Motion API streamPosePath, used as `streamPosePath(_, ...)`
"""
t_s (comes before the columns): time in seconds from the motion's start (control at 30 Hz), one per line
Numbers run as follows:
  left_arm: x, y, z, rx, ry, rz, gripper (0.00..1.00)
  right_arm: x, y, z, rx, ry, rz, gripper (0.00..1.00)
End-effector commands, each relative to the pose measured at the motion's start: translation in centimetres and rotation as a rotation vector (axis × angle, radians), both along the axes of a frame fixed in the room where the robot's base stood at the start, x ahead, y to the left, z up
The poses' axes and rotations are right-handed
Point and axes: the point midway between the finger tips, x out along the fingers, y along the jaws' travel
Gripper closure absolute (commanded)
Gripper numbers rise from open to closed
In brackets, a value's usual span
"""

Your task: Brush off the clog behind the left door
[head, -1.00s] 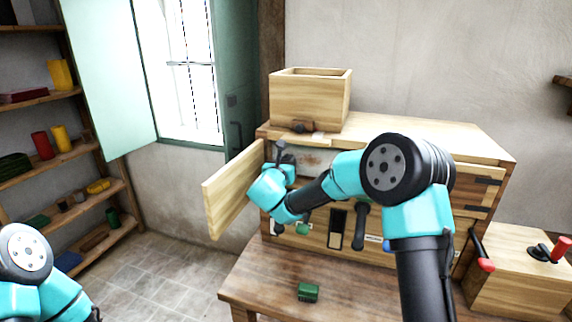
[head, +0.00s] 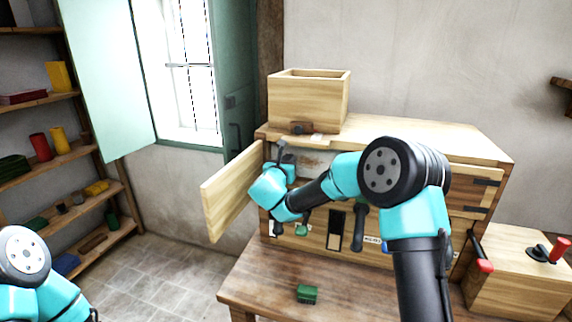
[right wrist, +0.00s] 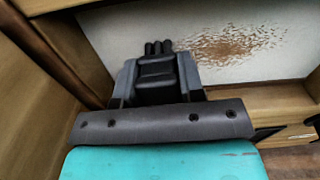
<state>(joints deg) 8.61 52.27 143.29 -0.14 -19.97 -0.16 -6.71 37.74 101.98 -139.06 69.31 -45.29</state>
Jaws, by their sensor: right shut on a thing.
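The left door (head: 231,190) of the wooden cabinet stands swung open to the left. Behind it is a pale panel with the clog, a patch of brown specks (right wrist: 228,42), to the right of my gripper in the right wrist view. My right gripper (head: 283,158) is in the door opening, close to the panel. It is shut on a dark thing (right wrist: 158,62) with short prongs at its top; I cannot tell clearly what it is. Whether it touches the panel I cannot tell. My left arm shows at bottom left, its gripper out of view.
A wooden hopper box (head: 308,102) stands on the cabinet top (head: 420,135). A small green block (head: 306,293) lies on the table (head: 262,275) in front. A box with a red-handled lever (head: 520,275) stands at right. Shelves (head: 100,190) stand at far left.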

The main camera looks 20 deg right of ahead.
Motion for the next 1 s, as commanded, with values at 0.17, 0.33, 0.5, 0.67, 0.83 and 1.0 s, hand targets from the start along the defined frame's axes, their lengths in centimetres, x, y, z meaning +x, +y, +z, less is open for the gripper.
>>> streamPosePath(0.17, 0.0, 0.0, 0.0, 0.000, 0.000, 0.000, 0.40, 0.2, -0.2, 0.0, -0.001, -0.001, 0.000, 0.83)
streamPosePath(0.33, 0.0, 0.0, 0.0, 0.000, 0.000, 0.000, 0.40, 0.5, -0.3, 0.0, 0.000, -0.001, 0.000, 0.83)
streamPosePath(0.5, 0.0, 0.0, 0.0, 0.000, 0.000, 0.000, 0.40, 0.6, -0.4, 0.0, 0.000, -0.001, 0.000, 0.83)
streamPosePath(0.67, 0.0, 0.0, 0.0, 0.000, 0.000, 0.000, 0.40, 0.2, -0.9, 0.0, 0.000, 0.000, -0.001, 0.83)
streamPosePath(0.83, 0.0, 0.0, 0.0, 0.000, 0.000, 0.000, 0.40, -0.5, -1.9, 0.1, 0.000, -0.001, -0.001, 0.83)
streamPosePath(1.0, 0.0, 0.0, 0.0, 0.000, 0.000, 0.000, 0.40, -1.2, -2.7, 0.1, 0.000, 0.000, -0.001, 0.83)
